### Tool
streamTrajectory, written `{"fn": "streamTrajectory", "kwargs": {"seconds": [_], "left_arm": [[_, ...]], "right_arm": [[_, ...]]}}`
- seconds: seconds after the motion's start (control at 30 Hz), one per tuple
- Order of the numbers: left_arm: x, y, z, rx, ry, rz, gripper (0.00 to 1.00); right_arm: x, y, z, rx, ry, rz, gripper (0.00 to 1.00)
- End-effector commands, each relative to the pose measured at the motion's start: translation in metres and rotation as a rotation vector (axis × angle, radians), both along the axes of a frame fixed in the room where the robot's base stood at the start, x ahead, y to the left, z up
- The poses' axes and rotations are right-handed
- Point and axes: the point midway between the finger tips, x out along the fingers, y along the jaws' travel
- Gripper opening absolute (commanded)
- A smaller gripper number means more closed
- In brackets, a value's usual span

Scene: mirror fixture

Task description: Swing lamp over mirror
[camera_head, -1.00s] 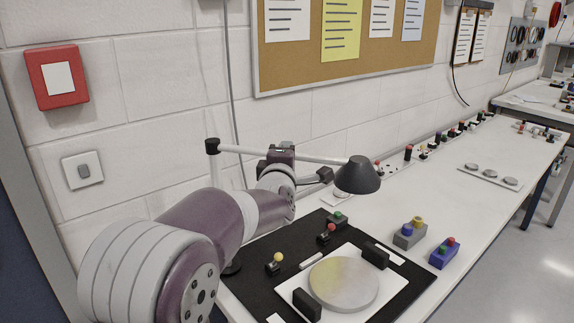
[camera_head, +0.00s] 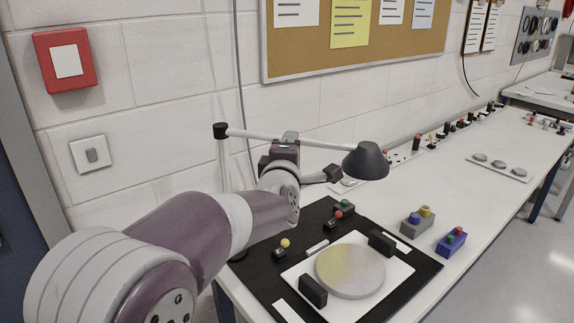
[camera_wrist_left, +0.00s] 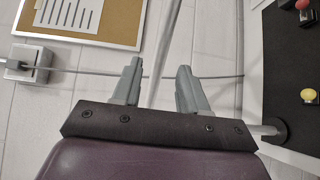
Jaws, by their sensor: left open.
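The lamp has a black cone-shaped head (camera_head: 366,161) on a thin pale arm (camera_head: 325,143), pivoting on an upright post (camera_head: 222,160). The round mirror (camera_head: 350,270) lies on a white plate, with a yellowish patch on its face. In the head view the lamp head appears beyond the mirror. My left gripper (camera_head: 289,138) is at the middle of the lamp arm. In the left wrist view its open fingers (camera_wrist_left: 158,75) stand on either side of the pale arm (camera_wrist_left: 168,40), with gaps visible. My right gripper is out of view.
Two black blocks (camera_head: 313,291) (camera_head: 381,243) flank the mirror on a black mat (camera_head: 262,284). A yellow-knobbed part (camera_head: 282,248) and a red-knobbed part (camera_head: 340,212) stand behind. Coloured button blocks (camera_head: 451,242) sit to the right. The wall is close behind the lamp.

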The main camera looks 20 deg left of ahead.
Motion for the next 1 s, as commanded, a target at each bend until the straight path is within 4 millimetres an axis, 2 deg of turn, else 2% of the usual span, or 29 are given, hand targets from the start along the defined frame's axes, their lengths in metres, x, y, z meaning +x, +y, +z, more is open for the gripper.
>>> {"fn": "streamTrajectory", "kwargs": {"seconds": [0.1,0.2,0.33,0.5,0.9,0.97,1.0], "left_arm": [[-0.033,-0.008,0.0,0.0,-0.002,-0.002,0.43],[-0.056,-0.014,0.0,0.0,-0.001,-0.002,0.43],[-0.07,-0.018,0.001,0.0,0.002,-0.002,0.43],[-0.076,-0.018,0.0,0.0,0.002,0.0,0.43],[-0.076,-0.018,0.001,0.015,0.006,-0.001,0.43],[-0.075,-0.023,-0.006,0.082,0.054,-0.028,0.43],[-0.075,-0.033,-0.021,0.182,0.134,-0.084,0.43]], "right_arm": [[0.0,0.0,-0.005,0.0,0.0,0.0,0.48],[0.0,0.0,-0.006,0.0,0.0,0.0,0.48],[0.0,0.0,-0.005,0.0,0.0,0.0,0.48],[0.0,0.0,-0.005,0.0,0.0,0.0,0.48],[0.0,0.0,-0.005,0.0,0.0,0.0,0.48],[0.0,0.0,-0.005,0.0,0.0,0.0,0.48],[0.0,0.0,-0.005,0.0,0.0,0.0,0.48]]}}
